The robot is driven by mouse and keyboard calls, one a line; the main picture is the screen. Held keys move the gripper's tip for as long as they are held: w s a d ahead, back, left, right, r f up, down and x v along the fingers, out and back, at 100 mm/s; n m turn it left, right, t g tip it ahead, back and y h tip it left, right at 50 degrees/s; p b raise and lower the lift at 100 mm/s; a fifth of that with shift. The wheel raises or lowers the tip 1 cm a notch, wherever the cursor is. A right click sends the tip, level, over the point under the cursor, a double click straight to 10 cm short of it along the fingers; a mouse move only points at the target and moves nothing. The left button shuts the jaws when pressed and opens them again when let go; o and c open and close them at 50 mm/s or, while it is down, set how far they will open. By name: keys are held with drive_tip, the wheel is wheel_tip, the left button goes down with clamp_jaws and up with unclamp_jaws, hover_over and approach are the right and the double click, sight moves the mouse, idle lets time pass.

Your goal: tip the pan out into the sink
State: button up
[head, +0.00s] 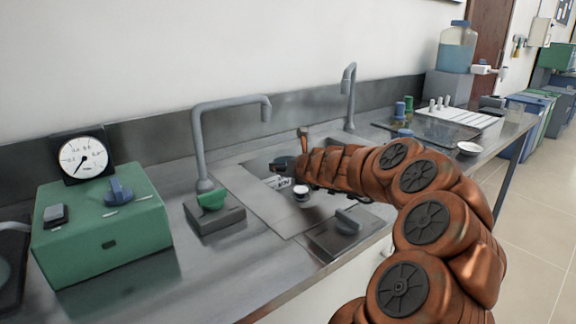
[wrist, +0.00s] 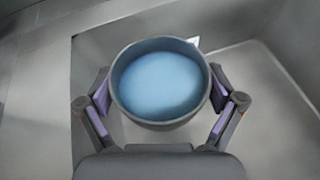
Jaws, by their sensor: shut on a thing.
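The pan (wrist: 160,122) is a round dark grey vessel with light blue contents (wrist: 160,82), in the middle of the wrist view. My gripper (wrist: 160,90) is shut on it, with a purple-padded finger against each side. The pan looks about level, its contents still inside. The metal sink (wrist: 265,100) lies beneath and around it, with a wall corner at the upper left. In the head view my arm reaches across to the sink area and hides much of the sink. The pan cannot be made out clearly there.
A grey tap (head: 200,125) with a green part at its foot stands left of my arm; another tap (head: 350,95) rises behind. A green box with a dial gauge (head: 100,225) is at the left.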

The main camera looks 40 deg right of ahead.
drive_tip(key=shift+r, duration=0.2)
drive_tip(key=shift+f, duration=0.1)
drive_tip(key=shift+s+m+y+p, duration=0.1)
drive_tip(key=shift+m+y+p, duration=0.3)
drive_tip(key=shift+p, duration=0.55)
drive_tip(key=shift+s+d+r+m+t+y+p, duration=0.1)
drive_tip(key=shift+d+r+m+t+y+p, duration=0.2)
drive_tip(key=shift+p, duration=1.3)
drive_tip(key=shift+w+a+r+m+g+y+p, duration=0.1)
drive_tip(key=shift+r+m+p, duration=0.25)
drive_tip(key=shift+p, duration=1.25)
drive_tip(key=shift+s+d+r+m+t+y+p, duration=0.15)
drive_tip(key=shift+m+p, duration=0.3)
drive_tip(key=shift+p, duration=1.15)
idle(1.9)
